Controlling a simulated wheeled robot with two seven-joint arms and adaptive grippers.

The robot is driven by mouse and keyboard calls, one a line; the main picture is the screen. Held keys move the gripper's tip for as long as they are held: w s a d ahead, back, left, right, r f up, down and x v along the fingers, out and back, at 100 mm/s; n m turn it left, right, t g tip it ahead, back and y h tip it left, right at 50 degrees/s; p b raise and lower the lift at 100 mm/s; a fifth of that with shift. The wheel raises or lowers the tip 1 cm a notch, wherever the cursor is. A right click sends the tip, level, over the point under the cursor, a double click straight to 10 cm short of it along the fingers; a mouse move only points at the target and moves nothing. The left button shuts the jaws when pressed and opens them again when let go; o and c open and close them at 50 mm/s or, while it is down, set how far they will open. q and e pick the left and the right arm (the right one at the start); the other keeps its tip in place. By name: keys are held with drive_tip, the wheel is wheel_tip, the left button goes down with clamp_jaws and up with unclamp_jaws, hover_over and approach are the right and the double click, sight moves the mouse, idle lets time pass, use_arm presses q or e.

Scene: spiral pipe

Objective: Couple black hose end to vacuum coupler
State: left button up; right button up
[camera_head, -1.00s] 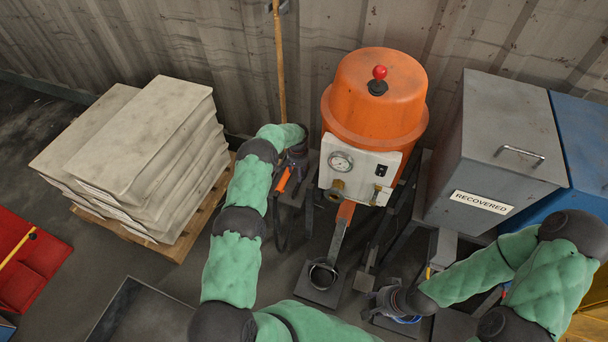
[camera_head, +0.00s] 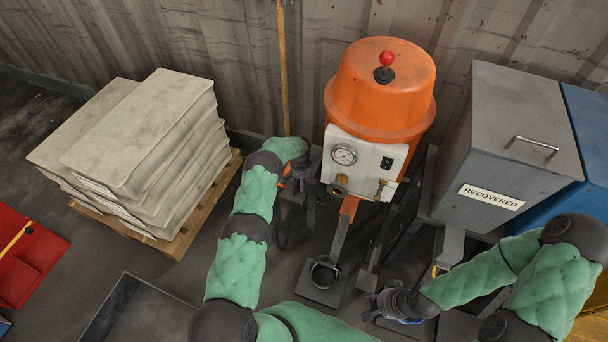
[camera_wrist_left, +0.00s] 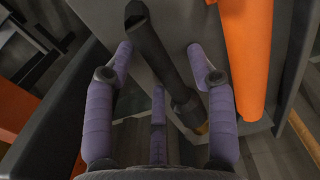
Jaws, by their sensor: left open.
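The vacuum unit is an orange drum (camera_head: 380,90) with a white panel, a gauge and a switch. A brass fitting (camera_head: 340,186), which looks like the coupler, sits low on the panel's left. My left gripper (camera_head: 299,172) is just left of the panel, its fingers mostly hidden behind my arm. In the left wrist view, my left gripper (camera_wrist_left: 160,60) is open, its purple fingers spread on either side of a black hose piece (camera_wrist_left: 158,55). Whether they touch it is unclear. My right gripper (camera_head: 388,300) is low right of centre; its jaws are too dark to read.
A grey bin (camera_head: 500,150) labelled RECOVERED stands right of the drum, with a blue bin (camera_head: 590,140) beside it. Stacked sacks (camera_head: 150,140) lie on a pallet at left. A black ring on a plate (camera_head: 324,272) is below the panel. A wooden pole (camera_head: 283,70) stands behind.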

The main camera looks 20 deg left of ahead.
use_arm(q)
drive_tip(key=shift+r, duration=0.1)
clamp_jaws()
